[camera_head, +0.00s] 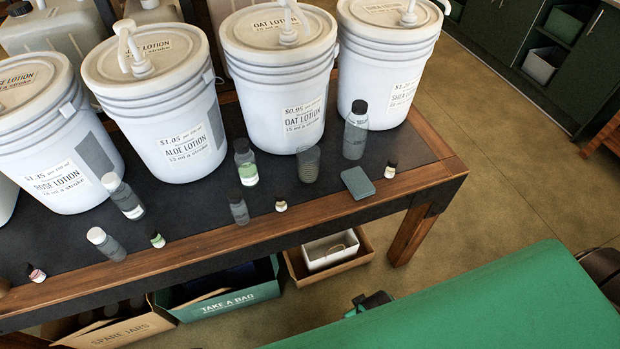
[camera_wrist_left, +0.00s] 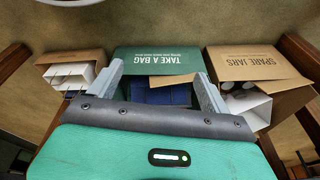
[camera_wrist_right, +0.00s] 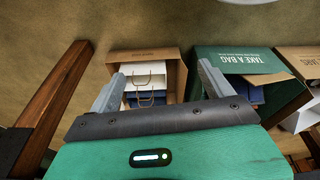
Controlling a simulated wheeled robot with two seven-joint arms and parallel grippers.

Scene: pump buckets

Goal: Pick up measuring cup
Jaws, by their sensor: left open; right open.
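A small translucent grey cup with faint markings, which looks like the measuring cup (camera_head: 308,164), stands on the dark table top in front of the OAT LOTION bucket (camera_head: 280,85). It does not show in either wrist view. My left gripper (camera_wrist_left: 160,82) is open and empty, facing the boxes below the table. My right gripper (camera_wrist_right: 160,82) is open and empty, also facing the boxes. Neither gripper is near the cup.
Bottles crowd the cup: a green-filled one (camera_head: 246,163) to its left and a tall grey one (camera_head: 355,133) to its right. A grey-green block (camera_head: 357,183) lies near the table's wooden edge (camera_head: 420,180). Pump buckets line the back. A TAKE A BAG box (camera_head: 230,300) sits below.

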